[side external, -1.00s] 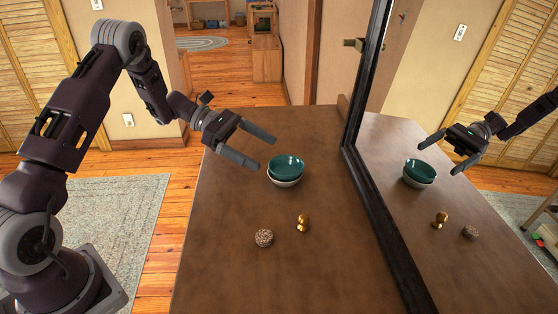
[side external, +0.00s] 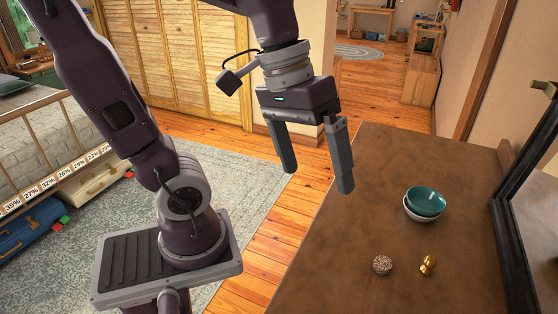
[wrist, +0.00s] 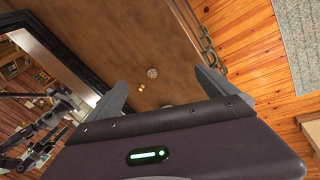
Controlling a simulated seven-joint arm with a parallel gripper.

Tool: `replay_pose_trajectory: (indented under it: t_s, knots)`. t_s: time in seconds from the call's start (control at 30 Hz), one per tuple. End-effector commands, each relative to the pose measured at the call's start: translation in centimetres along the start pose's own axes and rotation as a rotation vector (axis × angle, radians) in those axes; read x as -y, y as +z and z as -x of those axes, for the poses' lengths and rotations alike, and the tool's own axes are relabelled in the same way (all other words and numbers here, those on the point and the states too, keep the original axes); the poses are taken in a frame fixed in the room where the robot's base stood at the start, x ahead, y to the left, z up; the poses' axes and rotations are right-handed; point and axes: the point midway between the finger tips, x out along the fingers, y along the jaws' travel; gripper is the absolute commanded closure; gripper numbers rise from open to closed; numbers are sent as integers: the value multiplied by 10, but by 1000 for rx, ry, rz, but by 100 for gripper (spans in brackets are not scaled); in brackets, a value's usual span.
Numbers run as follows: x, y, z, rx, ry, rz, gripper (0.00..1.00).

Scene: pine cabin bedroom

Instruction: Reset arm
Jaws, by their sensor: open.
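My gripper (side external: 317,180) is open and empty. Its fingers point down, left of the brown tabletop (side external: 400,165) and apart from everything on it. A teal bowl (side external: 426,199) sits in a white bowl (side external: 423,216) on the table. A speckled round object (side external: 382,265) and a small gold figure (side external: 428,265) stand in front of the bowls. The speckled object (wrist: 152,72) and the gold figure (wrist: 141,87) show small in the wrist view; the bowls do not.
A black-framed mirror (side external: 510,240) stands along the table's right side. A bed (side external: 40,135) with suitcases beneath is at the far left. A grey rug (side external: 235,170) and wooden floor (side external: 275,235) lie left of the table. The air around my gripper looks clear.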

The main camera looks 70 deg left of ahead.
Motion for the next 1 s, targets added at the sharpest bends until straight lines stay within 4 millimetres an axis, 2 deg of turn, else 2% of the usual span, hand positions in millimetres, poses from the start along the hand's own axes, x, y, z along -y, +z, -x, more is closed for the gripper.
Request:
replay_pose_trajectory:
  t_s: [0.03,0.1,0.23,1.0]
  knots:
    - [10,15,6,-93,-40,-125,3]
    - [23,26,9,-194,-96,-264,3]
    - [36,34,12,-296,-153,-395,3]
    - [38,34,13,-306,-161,-408,3]
